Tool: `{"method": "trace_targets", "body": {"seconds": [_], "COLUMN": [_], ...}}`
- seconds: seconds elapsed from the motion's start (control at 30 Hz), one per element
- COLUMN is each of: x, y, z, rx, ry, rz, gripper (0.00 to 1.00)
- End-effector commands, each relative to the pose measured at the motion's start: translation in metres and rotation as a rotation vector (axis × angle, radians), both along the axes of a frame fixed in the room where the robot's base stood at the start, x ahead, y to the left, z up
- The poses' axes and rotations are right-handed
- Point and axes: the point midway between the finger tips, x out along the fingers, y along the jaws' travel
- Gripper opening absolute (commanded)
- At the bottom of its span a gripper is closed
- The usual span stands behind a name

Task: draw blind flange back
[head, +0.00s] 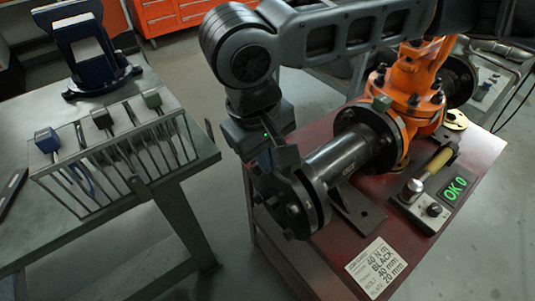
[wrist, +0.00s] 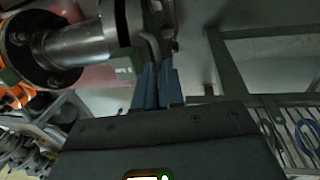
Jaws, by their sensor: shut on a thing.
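In the wrist view, the blind flange (wrist: 151,25) shows as a dark disc edge beside the spool's end flange (wrist: 124,25). My gripper (head: 275,165) comes down from above to the blind flange's upper edge. The exact contact is partly hidden.
The orange valve (head: 410,90) stands behind the spool on a red bench (head: 330,245). A torque tool with a yellow handle (head: 440,160) and a green "OK 0" display (head: 455,189) lie at right. A tool rack (head: 110,150) on a table is at left; a floor gap separates them.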

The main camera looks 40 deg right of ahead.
Motion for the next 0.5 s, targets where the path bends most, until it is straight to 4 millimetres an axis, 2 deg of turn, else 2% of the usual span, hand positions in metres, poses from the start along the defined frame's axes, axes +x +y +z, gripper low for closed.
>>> {"method": "trace_targets", "body": {"seconds": [0.5], "x": [-0.0004], "y": [0.0046], "z": [0.0000], "rx": [0.002], "ry": [0.001], "rz": [0.001], "gripper": [0.00]}}
